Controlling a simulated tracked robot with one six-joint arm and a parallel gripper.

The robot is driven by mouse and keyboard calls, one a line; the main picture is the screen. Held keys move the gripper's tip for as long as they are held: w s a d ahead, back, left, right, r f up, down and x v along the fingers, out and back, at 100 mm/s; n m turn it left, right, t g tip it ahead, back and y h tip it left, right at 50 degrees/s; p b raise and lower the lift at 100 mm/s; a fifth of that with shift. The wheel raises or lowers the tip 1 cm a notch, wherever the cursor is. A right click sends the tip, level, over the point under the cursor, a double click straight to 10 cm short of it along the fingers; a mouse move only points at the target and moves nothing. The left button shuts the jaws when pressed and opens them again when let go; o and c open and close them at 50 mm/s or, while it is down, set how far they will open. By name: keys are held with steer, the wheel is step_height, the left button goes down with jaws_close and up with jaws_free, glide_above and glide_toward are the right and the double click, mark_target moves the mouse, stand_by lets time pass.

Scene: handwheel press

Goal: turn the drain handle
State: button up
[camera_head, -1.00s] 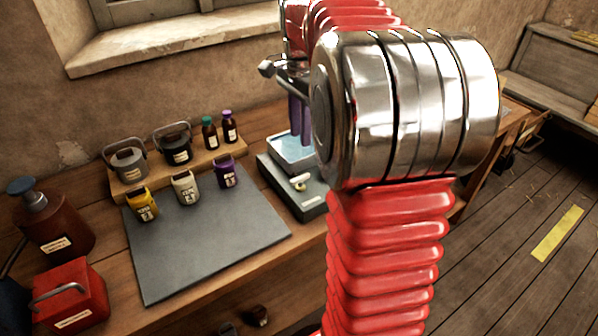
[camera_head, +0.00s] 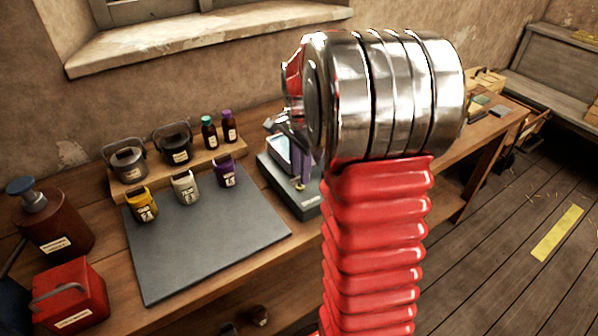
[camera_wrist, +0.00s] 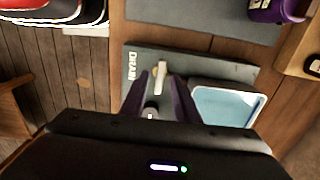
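The drain handle (camera_wrist: 160,76) is a small pale lever on a dark base plate (camera_wrist: 131,88) lettered "DRAIN", in the wrist view. My gripper (camera_wrist: 159,78) is open, with its purple fingertips on either side of the lever in that view. A gap shows on both sides; I cannot tell how far above the lever the tips are. In the head view, my gripper (camera_head: 303,182) points down over the dark base plate (camera_head: 306,205), and my red and silver arm hides much of that area. A tray with light-blue contents (camera_wrist: 229,104) sits on the plate beside the handle.
A grey mat (camera_head: 205,245) lies to the left, with yellow, white and purple tubs along its back edge. Behind them a wooden riser (camera_head: 190,163) bears pots and bottles. A red canister (camera_head: 72,298) and a brown pump bottle (camera_head: 52,225) stand at far left.

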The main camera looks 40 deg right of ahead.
steer(key=shift+f, duration=0.45)
jaws_close()
steer(key=shift+a, duration=0.15)
